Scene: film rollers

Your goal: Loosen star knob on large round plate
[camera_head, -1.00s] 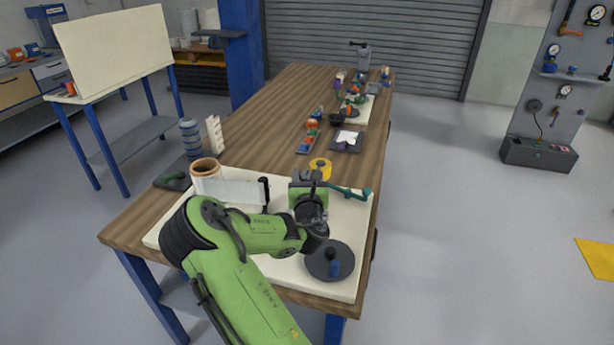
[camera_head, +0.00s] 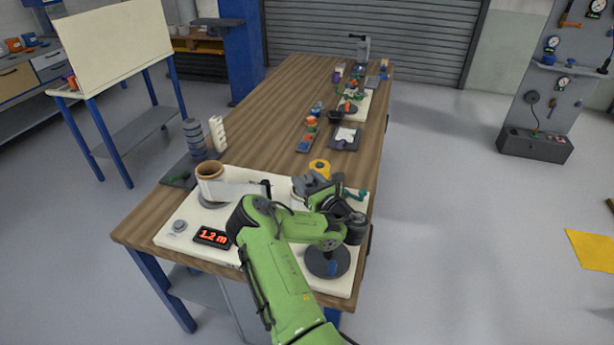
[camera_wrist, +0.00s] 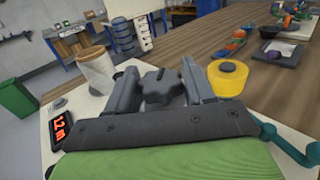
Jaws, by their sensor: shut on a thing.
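My gripper (camera_head: 317,186) is over the back right part of the cream board (camera_head: 190,240). In the wrist view its two fingers (camera_wrist: 160,74) stand on either side of a dark grey star knob (camera_wrist: 162,90) and are shut on it. The plate under this knob is hidden by my gripper. In the head view the knob cannot be told apart from my gripper. A dark round plate (camera_head: 316,264) with a blue piece (camera_head: 332,267) on it lies at the front right of the board, apart from my gripper.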

